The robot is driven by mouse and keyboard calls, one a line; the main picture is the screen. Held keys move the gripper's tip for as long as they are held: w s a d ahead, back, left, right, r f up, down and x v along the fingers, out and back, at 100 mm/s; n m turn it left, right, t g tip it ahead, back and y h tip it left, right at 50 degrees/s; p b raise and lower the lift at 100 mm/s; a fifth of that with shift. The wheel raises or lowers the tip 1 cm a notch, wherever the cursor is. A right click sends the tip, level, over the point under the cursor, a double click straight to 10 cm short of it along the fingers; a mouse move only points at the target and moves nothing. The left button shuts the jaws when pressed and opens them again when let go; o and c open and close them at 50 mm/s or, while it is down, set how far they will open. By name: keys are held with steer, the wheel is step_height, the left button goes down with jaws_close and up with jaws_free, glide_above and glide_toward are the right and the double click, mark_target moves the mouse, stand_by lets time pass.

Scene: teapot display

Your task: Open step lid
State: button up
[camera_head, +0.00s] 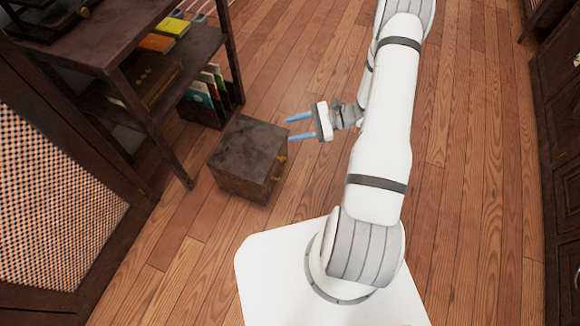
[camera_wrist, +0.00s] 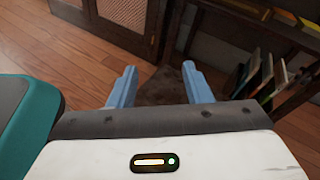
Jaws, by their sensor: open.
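A dark brown wooden step box (camera_head: 248,150) stands on the floor left of my arm in the head view. Its flat top lid looks closed, and a small brass-coloured fitting shows on its right side. My gripper (camera_head: 288,127) is open and empty, with its two blue fingers pointing left near the box's upper right corner. In the wrist view the gripper (camera_wrist: 160,85) has its fingers spread, and part of the box's dark top (camera_wrist: 160,90) shows between them. The rest of the box is hidden behind the gripper body there.
A dark shelf unit (camera_head: 150,110) with books (camera_head: 205,90) stands just behind and left of the box. A cabinet with a lattice door (camera_head: 60,190) is at the left. Dark drawers (camera_head: 560,150) line the right edge. The wooden floor (camera_head: 275,45) beyond the gripper is clear.

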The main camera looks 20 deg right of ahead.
steer(key=s+d+f+m+t+h+b, duration=0.1)
steer(key=d+f+m+t+b, duration=0.2)
steer(key=f, duration=0.9)
steer(key=d+f+m+t+b, duration=0.1)
steer(key=f+m+t+b, duration=0.4)
steer(key=f, duration=0.7)
steer(key=x, duration=0.7)
steer(key=shift+a+r+m+t+b, duration=0.2)
steer(key=shift+a+m+t+b, duration=0.1)
steer(key=shift+a+m+b, duration=0.1)
steer(key=shift+c, duration=0.6)
jaws_close()
